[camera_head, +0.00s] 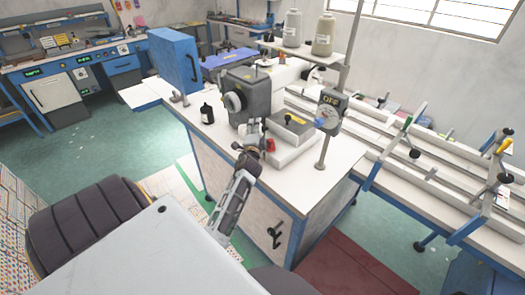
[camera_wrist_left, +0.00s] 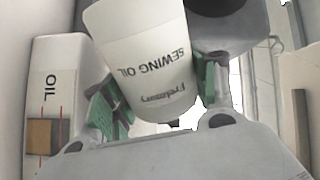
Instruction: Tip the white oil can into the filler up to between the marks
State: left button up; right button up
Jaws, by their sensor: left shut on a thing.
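The white oil can (camera_wrist_left: 140,45), lettered SEWING OIL, is between the green-padded fingers of my left gripper (camera_wrist_left: 160,98) in the left wrist view. The gripper is shut on it. The lettering appears upside down and slanted there; I cannot tell how far the can is tipped. In the head view my left gripper (camera_head: 249,157) is at the front of the grey sewing machine (camera_head: 262,92). A white panel marked OIL (camera_wrist_left: 50,75) has thin red marks and an amber window (camera_wrist_left: 45,137), left of the can. I cannot make out the filler opening or any flowing oil. My right gripper is out of view.
A small black bottle (camera_head: 207,114) stands on the white table (camera_head: 320,160) left of the machine. Two thread cones (camera_head: 323,35) are behind. The bench with rails (camera_head: 430,180) extends right.

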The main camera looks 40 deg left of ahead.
pick_arm(q)
jog(key=shift+n, duration=0.3)
jog(key=shift+r, duration=0.1)
jog(key=shift+w+d+n+b, duration=0.1)
jog(key=shift+n+b, duration=0.15)
jog(key=shift+n, duration=0.35)
jog(key=shift+w+d+n+b, duration=0.1)
jog(key=shift+n+b, duration=0.1)
jog(key=shift+n, duration=0.4)
jog(key=shift+d+n, duration=0.1)
jog(key=shift+n, duration=0.4)
